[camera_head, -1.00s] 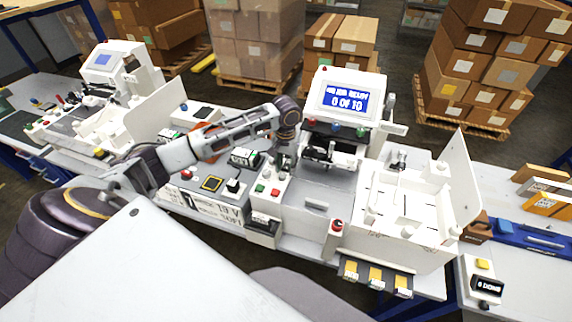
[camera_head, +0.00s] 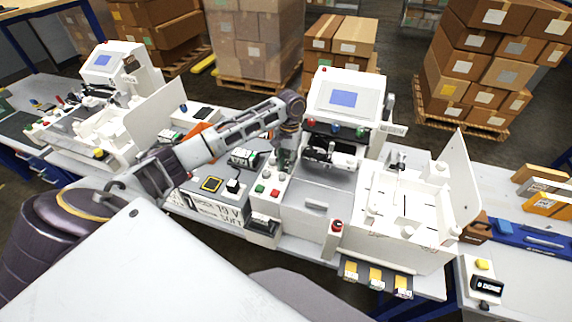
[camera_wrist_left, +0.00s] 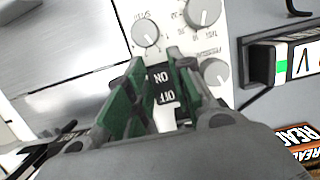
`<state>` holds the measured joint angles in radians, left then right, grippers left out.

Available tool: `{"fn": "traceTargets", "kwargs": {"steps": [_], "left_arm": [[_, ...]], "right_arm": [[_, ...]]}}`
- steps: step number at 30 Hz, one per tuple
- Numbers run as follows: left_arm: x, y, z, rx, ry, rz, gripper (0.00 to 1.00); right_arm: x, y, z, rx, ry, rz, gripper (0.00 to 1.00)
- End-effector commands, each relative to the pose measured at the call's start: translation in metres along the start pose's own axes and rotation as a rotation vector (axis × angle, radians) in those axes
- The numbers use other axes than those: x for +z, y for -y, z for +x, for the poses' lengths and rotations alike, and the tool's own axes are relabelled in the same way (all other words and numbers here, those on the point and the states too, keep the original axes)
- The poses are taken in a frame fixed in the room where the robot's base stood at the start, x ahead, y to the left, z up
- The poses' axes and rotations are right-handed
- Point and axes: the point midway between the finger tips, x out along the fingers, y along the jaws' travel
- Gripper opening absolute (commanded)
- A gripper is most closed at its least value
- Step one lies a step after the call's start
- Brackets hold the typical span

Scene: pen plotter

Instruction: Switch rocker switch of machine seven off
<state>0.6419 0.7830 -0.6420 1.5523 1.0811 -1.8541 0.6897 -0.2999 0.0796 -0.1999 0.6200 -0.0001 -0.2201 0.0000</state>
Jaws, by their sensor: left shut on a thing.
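The machine (camera_head: 318,200) in the middle has a white housing with a tilted screen (camera_head: 342,97), which is plain blue without text. My left gripper (camera_head: 283,160) reaches down to its control panel, left of the screen. In the left wrist view the black rocker switch (camera_wrist_left: 163,88) has white ON and OFF lettering, upside down in the picture. In the head view the gripper hides the switch. My right gripper is not in view.
Grey knobs (camera_wrist_left: 146,33) sit close beside the switch. Red and green buttons (camera_head: 267,190) lie in front of the gripper. A white open tray (camera_head: 400,215) stands right of the machine. Another machine (camera_head: 115,65) stands at left. Boxes on pallets (camera_head: 485,70) are behind.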

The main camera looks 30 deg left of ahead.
Motion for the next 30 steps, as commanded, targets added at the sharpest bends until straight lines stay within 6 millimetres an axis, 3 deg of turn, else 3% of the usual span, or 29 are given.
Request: {"fn": "traceTargets", "kwargs": {"steps": [12, 24, 25, 30], "left_arm": [[-0.0043, 0.0002, -0.0034, 0.001, 0.12, -0.003, 0.0], [-0.0043, 0.0003, -0.0043, 0.002, 0.132, -0.001, 0.0], [-0.0043, 0.0003, -0.0043, 0.002, 0.132, -0.001, 0.26], [-0.004, 0.0001, -0.0037, 0.002, 0.133, 0.0, 0.45]], "right_arm": [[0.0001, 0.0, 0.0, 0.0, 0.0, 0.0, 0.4], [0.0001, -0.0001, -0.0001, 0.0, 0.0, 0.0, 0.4], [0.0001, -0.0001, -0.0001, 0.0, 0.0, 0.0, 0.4], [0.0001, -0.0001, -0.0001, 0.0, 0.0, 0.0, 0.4]]}}
